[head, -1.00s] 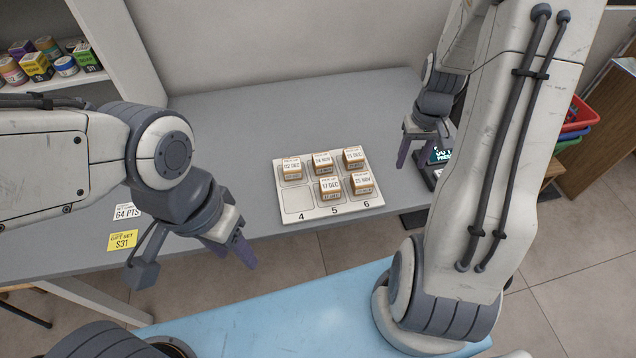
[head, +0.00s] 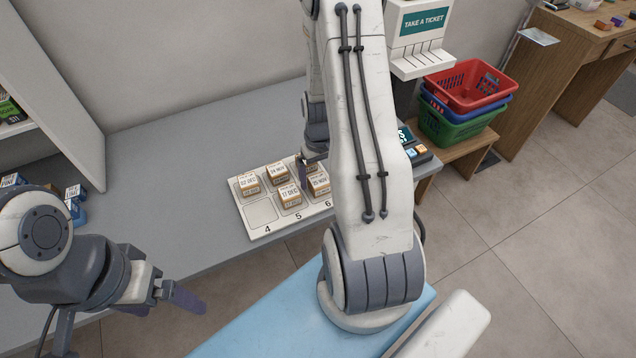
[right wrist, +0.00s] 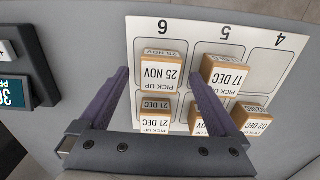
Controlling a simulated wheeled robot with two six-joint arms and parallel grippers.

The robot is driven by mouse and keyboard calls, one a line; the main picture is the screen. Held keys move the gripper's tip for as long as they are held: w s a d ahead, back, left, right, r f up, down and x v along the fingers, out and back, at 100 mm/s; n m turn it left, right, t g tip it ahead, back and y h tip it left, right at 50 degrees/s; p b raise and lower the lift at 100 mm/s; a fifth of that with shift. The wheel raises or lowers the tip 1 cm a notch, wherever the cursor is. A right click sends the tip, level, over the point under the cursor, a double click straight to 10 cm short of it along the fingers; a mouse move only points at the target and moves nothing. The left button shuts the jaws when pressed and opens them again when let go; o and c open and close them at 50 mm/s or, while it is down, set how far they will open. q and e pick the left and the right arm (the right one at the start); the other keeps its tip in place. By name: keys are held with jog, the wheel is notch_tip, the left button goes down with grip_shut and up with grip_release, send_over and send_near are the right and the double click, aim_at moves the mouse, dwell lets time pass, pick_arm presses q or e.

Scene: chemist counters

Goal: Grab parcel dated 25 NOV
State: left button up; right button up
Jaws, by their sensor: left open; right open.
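The parcel dated 25 NOV (head: 319,184) is a small brown box with a white label in the front row of the white tray (head: 262,235), in column 6. In the right wrist view the 25 NOV parcel (right wrist: 162,73) shows between the open fingers of my right gripper (right wrist: 159,76), which is empty. In the head view my right gripper (head: 304,178) is over the tray, partly hidden by my own arm. The 21 DEC parcel (right wrist: 155,113) sits behind 25 NOV. My left gripper (head: 165,298) is open and empty, left of the tray in the picture.
The 17 DEC parcel (head: 290,195) is beside 25 NOV. The 02 DEC (head: 249,185) and 24 NOV (head: 277,173) parcels are in the back row. The front slot of column 4 is empty. A dark device (head: 415,150) stands right of the tray.

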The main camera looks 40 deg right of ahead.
jog(key=shift+f, duration=1.1)
jog(key=c, duration=1.5)
jog(key=shift+r, duration=0.15)
